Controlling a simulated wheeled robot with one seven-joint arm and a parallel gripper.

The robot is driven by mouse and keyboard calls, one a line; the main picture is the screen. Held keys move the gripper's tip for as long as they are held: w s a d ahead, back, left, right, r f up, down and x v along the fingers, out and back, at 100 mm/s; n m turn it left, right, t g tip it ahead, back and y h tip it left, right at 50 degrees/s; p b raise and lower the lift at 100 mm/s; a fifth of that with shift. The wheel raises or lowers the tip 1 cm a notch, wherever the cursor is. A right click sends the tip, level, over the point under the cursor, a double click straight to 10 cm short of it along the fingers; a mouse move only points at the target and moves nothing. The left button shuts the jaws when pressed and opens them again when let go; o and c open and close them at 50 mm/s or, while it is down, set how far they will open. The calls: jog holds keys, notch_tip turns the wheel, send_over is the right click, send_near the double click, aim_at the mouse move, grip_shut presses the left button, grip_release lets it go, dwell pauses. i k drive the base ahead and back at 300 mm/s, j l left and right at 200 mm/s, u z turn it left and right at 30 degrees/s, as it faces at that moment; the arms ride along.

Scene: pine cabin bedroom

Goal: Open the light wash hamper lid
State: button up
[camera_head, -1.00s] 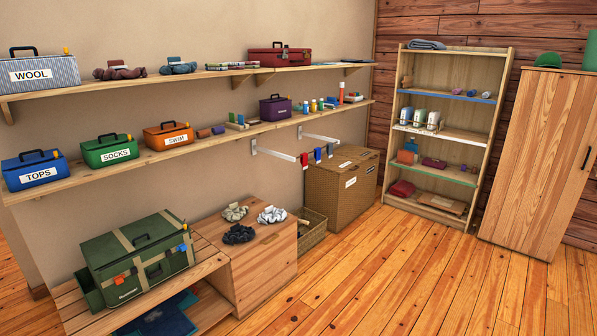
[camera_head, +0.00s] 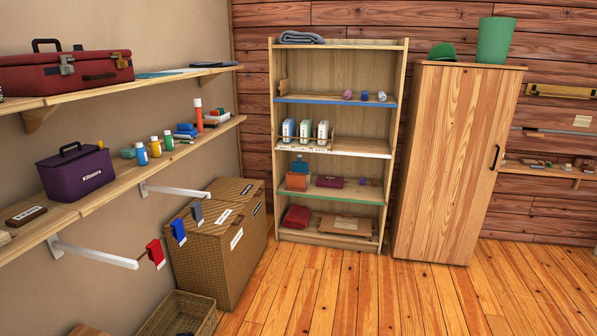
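A woven brown hamper (camera_head: 238,265) stands on the floor against the left wall, below the lower wall shelf. Its lid (camera_head: 232,198) lies flat and shut on top. Pale labels show on the lid and on the front, but I cannot read them. A second label sits near the lid's edge, so I cannot tell whether this is one hamper or two side by side. Shelf brackets and small hanging cloths partly cover its left side. My gripper is not in view.
An open wicker basket (camera_head: 183,316) stands in front of the hamper. White brackets (camera_head: 95,252) and red, blue and grey cloths (camera_head: 179,232) jut out nearby. A bookcase (camera_head: 333,170) and a wardrobe (camera_head: 452,165) stand behind. The plank floor (camera_head: 350,295) to the right is clear.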

aim_at(218, 215)
jog(key=i+u, duration=0.1)
jog(key=i, duration=0.45)
jog(key=i+l+u, duration=0.15)
jog(key=i, duration=0.35)
jog(key=i+l+u, duration=0.1)
jog(key=i, duration=0.4)
jog(key=i+j+u, duration=0.1)
jog(key=i+u, duration=0.7)
jog(key=i+l+u, duration=0.15)
jog(key=u, duration=0.2)
jog(key=i+l+u, duration=0.25)
jog(key=i+u, duration=0.15)
jog(key=i+l+u, duration=0.25)
jog(key=i+u, duration=0.25)
jog(key=i+l, duration=0.05)
jog(key=i, duration=0.05)
